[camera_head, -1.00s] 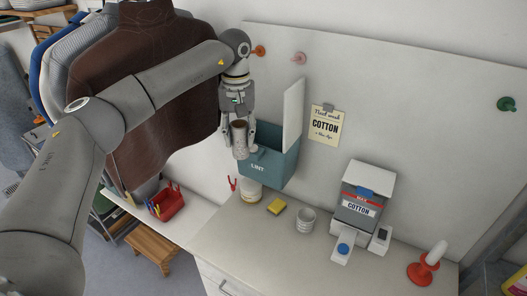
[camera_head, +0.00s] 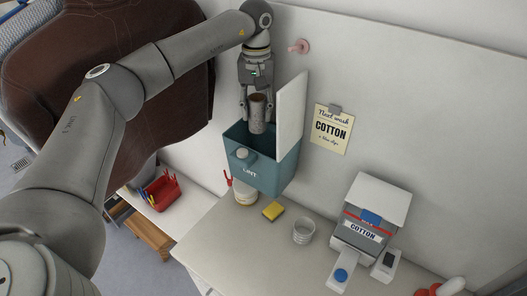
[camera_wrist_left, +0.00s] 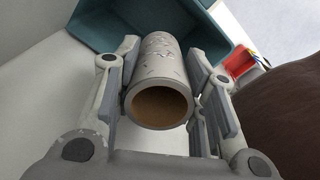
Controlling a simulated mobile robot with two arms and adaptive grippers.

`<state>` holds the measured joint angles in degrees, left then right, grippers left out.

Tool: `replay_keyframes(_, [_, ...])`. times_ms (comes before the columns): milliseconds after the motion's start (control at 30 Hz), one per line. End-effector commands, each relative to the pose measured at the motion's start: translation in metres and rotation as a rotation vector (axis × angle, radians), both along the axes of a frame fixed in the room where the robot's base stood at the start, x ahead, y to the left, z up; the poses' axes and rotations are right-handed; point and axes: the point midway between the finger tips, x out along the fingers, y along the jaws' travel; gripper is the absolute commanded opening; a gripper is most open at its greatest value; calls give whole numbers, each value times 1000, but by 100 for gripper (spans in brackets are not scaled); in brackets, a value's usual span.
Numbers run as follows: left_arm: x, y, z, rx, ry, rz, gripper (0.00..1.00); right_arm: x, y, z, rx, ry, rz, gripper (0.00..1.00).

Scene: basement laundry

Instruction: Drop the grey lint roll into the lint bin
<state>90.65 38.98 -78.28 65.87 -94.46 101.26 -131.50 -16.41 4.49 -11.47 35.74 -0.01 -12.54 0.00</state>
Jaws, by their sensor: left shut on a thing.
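The grey lint roll (camera_head: 257,118) is an upright speckled tube with a brown inside. My left gripper (camera_head: 256,108) is shut on it, a finger on either side. The roll also shows between the fingers (camera_wrist_left: 165,85) in the left wrist view (camera_wrist_left: 158,60). The teal lint bin (camera_head: 272,178), marked LINT, is fixed to the wall with its white lid (camera_head: 291,115) standing open. The roll hangs over the bin's open top, its lower end near the rim. The teal bin fills the upper part of the wrist view (camera_wrist_left: 90,25). My right gripper is not in view.
A COTTON dispenser (camera_head: 370,220) is to the right. A red basket (camera_head: 162,191) and a brown garment (camera_head: 110,80) are to the left.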

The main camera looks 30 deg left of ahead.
Motion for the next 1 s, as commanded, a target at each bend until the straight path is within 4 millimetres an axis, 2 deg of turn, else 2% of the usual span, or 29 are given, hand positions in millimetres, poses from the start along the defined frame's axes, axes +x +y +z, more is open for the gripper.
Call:
replay_keyframes(133, [0,1,-12,1,1,1,22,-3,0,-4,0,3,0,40])
replay_keyframes(300, [-1,1,-31,1,1,2,22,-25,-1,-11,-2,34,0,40])
replay_keyframes(433, [-1,1,-49,0,0,2,22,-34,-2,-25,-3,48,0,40])
replay_keyframes(600, [-1,1,-58,0,0,1,22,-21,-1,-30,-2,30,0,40])
replay_keyframes(733, [-1,1,-57,0,0,1,22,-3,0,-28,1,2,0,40])
replay_keyframes(833, [-1,1,-57,0,0,1,22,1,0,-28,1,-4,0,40])
replay_keyframes(867, [-1,1,-57,0,0,1,39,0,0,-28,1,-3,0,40])
replay_keyframes(1000, [-1,1,-57,0,0,1,57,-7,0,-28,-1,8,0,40])
